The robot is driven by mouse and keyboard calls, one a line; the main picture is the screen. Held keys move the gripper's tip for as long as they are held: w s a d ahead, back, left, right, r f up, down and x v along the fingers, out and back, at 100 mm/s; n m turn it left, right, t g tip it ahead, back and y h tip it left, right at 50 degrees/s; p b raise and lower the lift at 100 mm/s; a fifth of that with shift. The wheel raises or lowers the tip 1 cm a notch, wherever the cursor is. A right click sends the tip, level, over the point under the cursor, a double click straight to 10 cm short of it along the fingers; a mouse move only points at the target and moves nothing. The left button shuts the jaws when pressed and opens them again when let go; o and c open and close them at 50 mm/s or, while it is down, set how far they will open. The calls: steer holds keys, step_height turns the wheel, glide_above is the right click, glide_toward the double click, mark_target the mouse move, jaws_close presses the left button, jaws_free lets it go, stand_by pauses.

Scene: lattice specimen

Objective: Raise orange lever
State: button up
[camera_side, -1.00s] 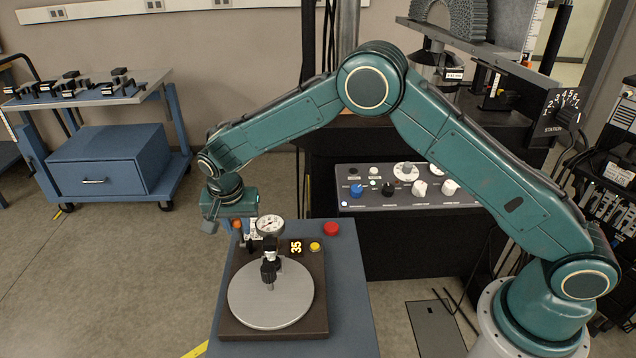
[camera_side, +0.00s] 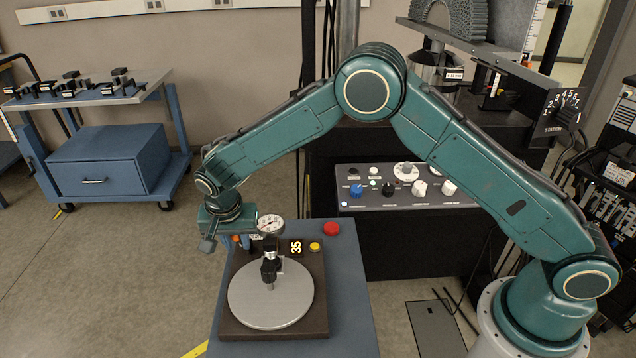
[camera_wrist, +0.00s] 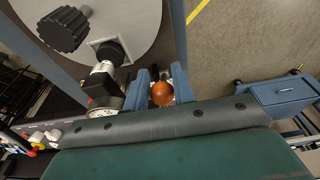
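The orange lever's round knob (camera_wrist: 162,93) shows in the wrist view between the two blue-grey fingers of my gripper (camera_wrist: 162,88). A finger stands on each side of it, and I cannot tell whether either touches. In the side view my gripper (camera_side: 232,236) is low over the far left corner of the dark base plate (camera_side: 228,325). Only a small part of the orange knob (camera_side: 236,239) shows under it. The lever's shaft is hidden. My gripper looks open around the knob.
A dial gauge (camera_side: 270,224) stands close to the right of my gripper. A black-knobbed post (camera_side: 269,268) stands over the round grey plate (camera_side: 255,306).

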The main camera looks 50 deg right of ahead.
steer(key=o, duration=0.4)
steer(key=shift+c, duration=0.2)
steer(key=shift+v, duration=2.75)
